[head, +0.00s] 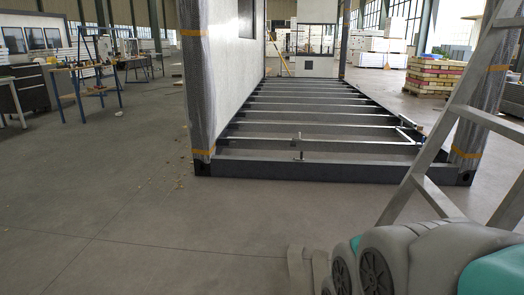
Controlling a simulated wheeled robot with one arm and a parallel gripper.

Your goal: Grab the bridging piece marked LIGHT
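No label reading LIGHT can be made out. A small upright metal piece (299,148) stands at the front crossbeam of the container frame (310,167), near its middle; I cannot tell whether it is the bridging piece. A thin light bar (405,134) lies near the right side of the frame, with small parts at its end, too small to identify. My grey and teal arm fills the lower right of the head view, in front of the frame.
A metal ladder (447,155) leans at the right, close to my arm. Wrapped corner posts (197,85) bound the frame's front. Open gaps lie between the crossbeams. The floor (110,200) at front left is clear. Workbenches (85,75) stand far left.

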